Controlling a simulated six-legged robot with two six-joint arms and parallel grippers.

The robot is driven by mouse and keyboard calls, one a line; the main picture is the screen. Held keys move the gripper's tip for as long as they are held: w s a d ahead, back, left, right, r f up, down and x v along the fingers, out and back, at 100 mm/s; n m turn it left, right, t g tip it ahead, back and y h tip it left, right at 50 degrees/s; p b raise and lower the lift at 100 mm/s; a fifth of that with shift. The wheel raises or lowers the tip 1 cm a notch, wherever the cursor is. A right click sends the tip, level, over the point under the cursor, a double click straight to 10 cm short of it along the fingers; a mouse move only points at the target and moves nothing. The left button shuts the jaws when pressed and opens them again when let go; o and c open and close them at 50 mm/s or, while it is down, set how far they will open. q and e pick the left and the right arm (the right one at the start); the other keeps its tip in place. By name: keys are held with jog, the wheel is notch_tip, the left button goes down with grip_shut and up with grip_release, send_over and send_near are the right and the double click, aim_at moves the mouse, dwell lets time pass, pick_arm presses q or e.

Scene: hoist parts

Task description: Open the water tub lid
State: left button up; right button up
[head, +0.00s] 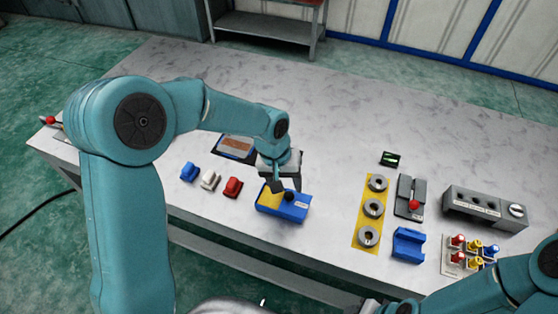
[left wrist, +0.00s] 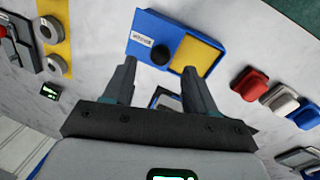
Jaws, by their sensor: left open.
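The water tub (head: 283,210) is a blue box near the front edge of the table. In the left wrist view the tub (left wrist: 146,29) shows a blue lid part with a white label and a black round knob (left wrist: 160,55), beside a yellow area (left wrist: 197,56). My left gripper (head: 285,187) is above the tub, pointing down. In the left wrist view its open fingers (left wrist: 160,68) stand apart, with the knob between their tips in the picture. I cannot tell whether they touch it. My right gripper is not in view; only its arm (head: 500,285) shows at bottom right.
Blue, white and red blocks (head: 208,180) stand left of the tub. A dark-framed tray (head: 236,146) is behind. To the right are a yellow strip with grey rings (head: 373,210), a red-knobbed lever plate (head: 410,197), a blue cradle (head: 408,245) and a grey control box (head: 485,208).

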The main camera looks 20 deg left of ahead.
pick_arm(q)
notch_tip(320, 180, up, 12)
jog(key=a, duration=0.2)
jog(key=shift+s+f, duration=0.15)
jog(key=shift+s, duration=0.15)
jog(key=shift+a, duration=0.1)
